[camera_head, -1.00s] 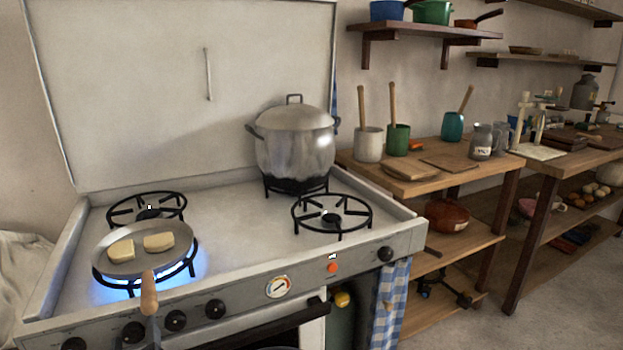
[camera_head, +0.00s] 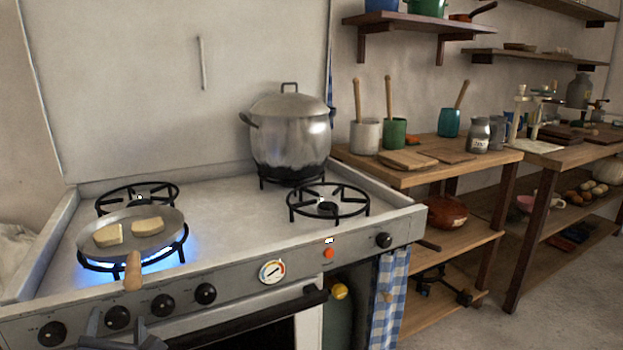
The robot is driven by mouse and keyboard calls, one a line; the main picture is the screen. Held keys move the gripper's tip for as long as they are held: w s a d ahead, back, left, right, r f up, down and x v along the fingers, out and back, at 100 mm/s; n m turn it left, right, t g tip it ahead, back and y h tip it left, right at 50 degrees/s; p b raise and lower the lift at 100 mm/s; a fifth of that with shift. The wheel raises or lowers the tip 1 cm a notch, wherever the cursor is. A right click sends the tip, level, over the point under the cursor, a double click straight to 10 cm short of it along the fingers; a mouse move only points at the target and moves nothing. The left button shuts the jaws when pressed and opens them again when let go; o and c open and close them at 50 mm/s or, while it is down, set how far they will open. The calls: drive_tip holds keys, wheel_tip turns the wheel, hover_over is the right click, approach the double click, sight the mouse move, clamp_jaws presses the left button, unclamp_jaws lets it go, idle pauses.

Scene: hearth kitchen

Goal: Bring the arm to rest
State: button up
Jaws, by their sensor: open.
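My gripper (camera_head: 117,326) shows in part at the bottom left edge of the head view, dark grey, with its two fingers spread apart and nothing seen between them. It is in front of the stove's knob panel, below the wooden handle (camera_head: 132,271) of a frying pan and apart from it. The pan (camera_head: 150,213) sits on the front left burner over a blue flame (camera_head: 92,266). Two pale slices (camera_head: 108,235) lie flat in it, side by side. The rest of my arm is out of view.
A lidded steel pot (camera_head: 290,140) stands on the back right burner. The front right burner (camera_head: 328,202) is bare. The oven door handle (camera_head: 250,325) juts out below the knobs. A wooden workbench (camera_head: 400,178) with utensil pots stands right of the stove; floor there is clear.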

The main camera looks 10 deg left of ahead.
drive_tip(key=shift+m, duration=0.9)
drive_tip(key=p+v, duration=0.1)
drive_tip(key=v, duration=0.8)
drive_tip(key=shift+s, duration=0.15)
drive_tip(key=shift+d, duration=0.2)
